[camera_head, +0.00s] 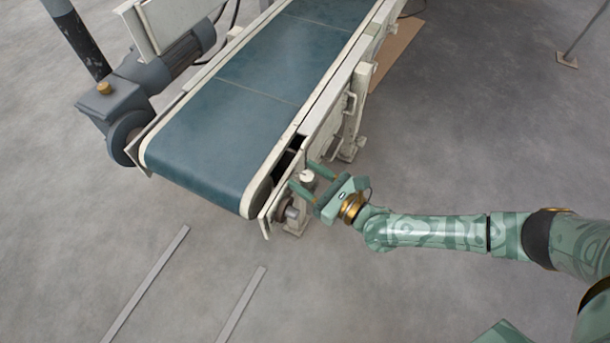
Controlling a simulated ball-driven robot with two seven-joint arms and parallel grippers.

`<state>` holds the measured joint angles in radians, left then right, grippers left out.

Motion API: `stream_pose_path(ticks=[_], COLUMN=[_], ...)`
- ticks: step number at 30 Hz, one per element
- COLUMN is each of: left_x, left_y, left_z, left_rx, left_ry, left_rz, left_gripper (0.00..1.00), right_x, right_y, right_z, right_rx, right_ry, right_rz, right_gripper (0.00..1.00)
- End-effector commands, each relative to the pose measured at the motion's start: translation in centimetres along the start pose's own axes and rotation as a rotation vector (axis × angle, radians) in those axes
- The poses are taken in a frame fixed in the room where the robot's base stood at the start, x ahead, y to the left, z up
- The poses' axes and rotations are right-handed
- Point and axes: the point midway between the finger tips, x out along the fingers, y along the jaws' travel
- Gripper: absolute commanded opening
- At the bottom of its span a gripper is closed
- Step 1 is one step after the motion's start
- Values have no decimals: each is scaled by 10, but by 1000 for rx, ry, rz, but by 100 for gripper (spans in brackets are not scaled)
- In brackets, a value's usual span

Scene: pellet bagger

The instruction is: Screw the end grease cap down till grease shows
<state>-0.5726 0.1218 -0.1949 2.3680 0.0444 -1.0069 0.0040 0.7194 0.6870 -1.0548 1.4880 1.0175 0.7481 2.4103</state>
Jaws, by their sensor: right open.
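A small pale round cap (307,176), which looks like the end grease cap, sits at the near right end of the conveyor, beside its side frame. My right gripper (303,175) reaches in from the right with its jaws open. Its two green fingers lie on either side of the cap in this view. I cannot tell whether they touch it. No grease can be made out at this size. A metal shaft end (291,213) shows just below the fingers. My left gripper is not in view.
The conveyor's blue belt (225,125) runs away toward the top. Its pale side frame (333,100) and legs stand close to my right gripper. A grey motor (175,68) is on the far left side.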

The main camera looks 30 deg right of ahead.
Motion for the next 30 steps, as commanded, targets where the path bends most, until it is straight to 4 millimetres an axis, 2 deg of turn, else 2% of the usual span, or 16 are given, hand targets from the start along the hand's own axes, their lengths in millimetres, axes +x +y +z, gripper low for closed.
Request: stream_pose_path(ticks=[9, 10, 14, 15, 24, 30], left_x=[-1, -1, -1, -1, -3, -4], left_y=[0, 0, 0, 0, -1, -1], left_z=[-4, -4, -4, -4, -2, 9], left_rx=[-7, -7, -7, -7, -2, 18], left_ry=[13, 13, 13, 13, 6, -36], left_rz=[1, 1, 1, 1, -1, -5], left_gripper=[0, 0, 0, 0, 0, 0], right_x=[5, 5, 5, 5, 4, 4], right_y=[0, 0, 0, 0, 0, 1], right_z=[1, 1, 1, 1, 1, 3], right_rx=[0, 0, 0, 0, 1, 5], right_ry=[-1, -1, -1, -1, -1, -2], right_rz=[0, 0, 0, 0, -24, -114], right_gripper=[51, 48, 12, 7, 7, 7])
